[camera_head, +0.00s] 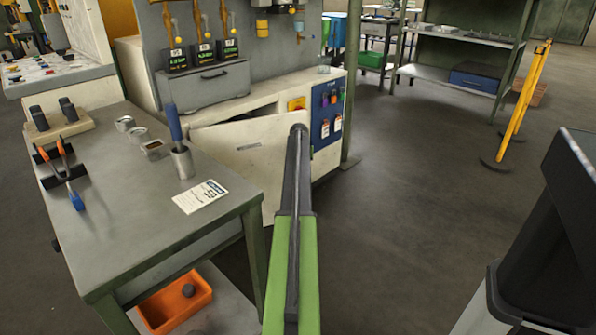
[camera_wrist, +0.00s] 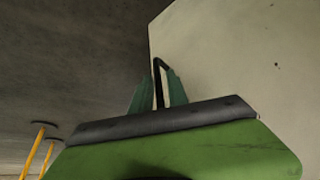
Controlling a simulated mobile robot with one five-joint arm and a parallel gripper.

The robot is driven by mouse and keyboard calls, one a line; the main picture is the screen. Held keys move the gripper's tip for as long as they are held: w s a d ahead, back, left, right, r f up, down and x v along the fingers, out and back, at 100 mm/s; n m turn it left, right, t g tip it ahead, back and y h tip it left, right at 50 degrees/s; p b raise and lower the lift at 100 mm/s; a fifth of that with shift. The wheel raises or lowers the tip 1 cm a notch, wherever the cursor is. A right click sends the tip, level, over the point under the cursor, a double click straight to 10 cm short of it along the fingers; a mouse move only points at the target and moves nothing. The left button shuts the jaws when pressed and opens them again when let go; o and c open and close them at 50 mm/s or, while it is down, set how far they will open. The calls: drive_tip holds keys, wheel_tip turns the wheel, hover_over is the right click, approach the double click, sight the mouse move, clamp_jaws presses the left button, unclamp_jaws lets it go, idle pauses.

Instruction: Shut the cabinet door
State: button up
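In the wrist view, the pale door face (camera_wrist: 235,50) fills the upper right. My gripper (camera_wrist: 161,76) has its two teal fingers apart, with a thin dark bar, apparently the door handle (camera_wrist: 160,66), between them. I cannot tell whether the fingers press on it.
A grey workbench (camera_head: 120,215) stands at the left, close in front of the door, with a screwdriver cup (camera_head: 183,162) and a label card (camera_head: 200,196) on top. An orange bin (camera_head: 175,300) sits below.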

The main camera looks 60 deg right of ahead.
drive_tip(key=p+v, duration=1.5)
drive_tip(key=v, duration=0.2)
